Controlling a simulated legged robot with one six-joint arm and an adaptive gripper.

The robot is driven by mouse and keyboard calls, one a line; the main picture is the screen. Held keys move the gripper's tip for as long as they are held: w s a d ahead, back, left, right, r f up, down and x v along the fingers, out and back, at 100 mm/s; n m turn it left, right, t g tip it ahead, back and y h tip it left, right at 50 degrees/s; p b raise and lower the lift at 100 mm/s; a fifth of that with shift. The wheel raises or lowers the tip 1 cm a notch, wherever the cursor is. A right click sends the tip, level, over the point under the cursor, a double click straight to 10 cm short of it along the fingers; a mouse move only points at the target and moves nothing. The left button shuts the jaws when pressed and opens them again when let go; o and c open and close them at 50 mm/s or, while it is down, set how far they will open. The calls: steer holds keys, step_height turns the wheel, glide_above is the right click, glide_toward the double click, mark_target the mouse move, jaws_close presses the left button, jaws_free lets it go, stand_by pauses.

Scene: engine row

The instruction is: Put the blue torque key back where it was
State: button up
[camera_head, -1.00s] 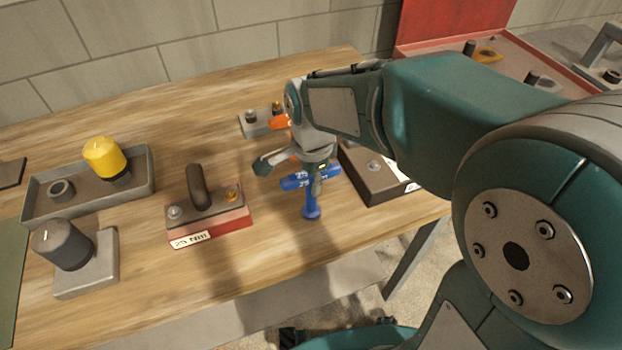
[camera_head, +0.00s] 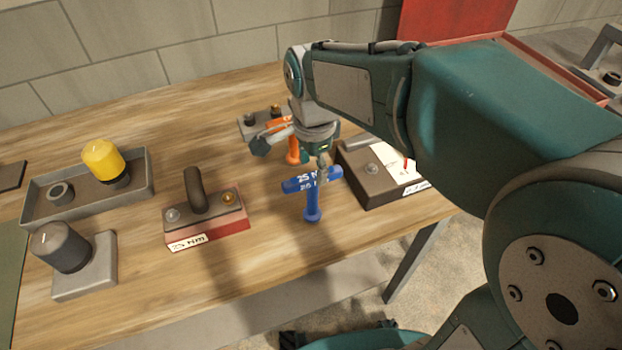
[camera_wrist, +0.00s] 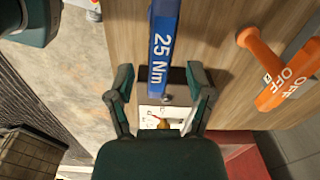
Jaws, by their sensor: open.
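The blue torque key (camera_head: 311,206) stands upright near the table's front edge, its crossbar on top marked "25 Nm". My gripper (camera_head: 320,163) is just above and behind the crossbar, its fingers pointing down. In the wrist view the blue key (camera_wrist: 164,50) extends from the top edge to the gap between my gripper's fingers (camera_wrist: 160,88). The fingers are open, with clear space on both sides of the bar. A red-based block (camera_head: 240,218) labelled "25 Nm" sits to the left, carrying a dark handle, a silver post and a brass post.
An orange key (camera_head: 293,150) marked "OFF" in the wrist view (camera_wrist: 265,65) stands behind my gripper. A dark box (camera_head: 375,190) is close on the right. A grey tray (camera_head: 143,188) with a yellow-topped part and a grey block (camera_head: 88,278) are at left.

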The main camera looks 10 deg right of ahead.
step_height(320, 180, up, 7)
steer(key=shift+a+f, duration=0.1)
steer(key=shift+a, duration=0.05)
steer(key=shift+s+d, duration=0.25)
steer(key=shift+d, duration=0.1)
steer(key=s+d+f+n+t, duration=0.3)
steer(key=s+d+n+t, duration=0.2)
steer(key=s+d+n, duration=0.5)
steer(key=s+n, duration=0.2)
steer(key=n, duration=0.1)
steer(key=shift+t, duration=0.3)
stand_by(0.4)
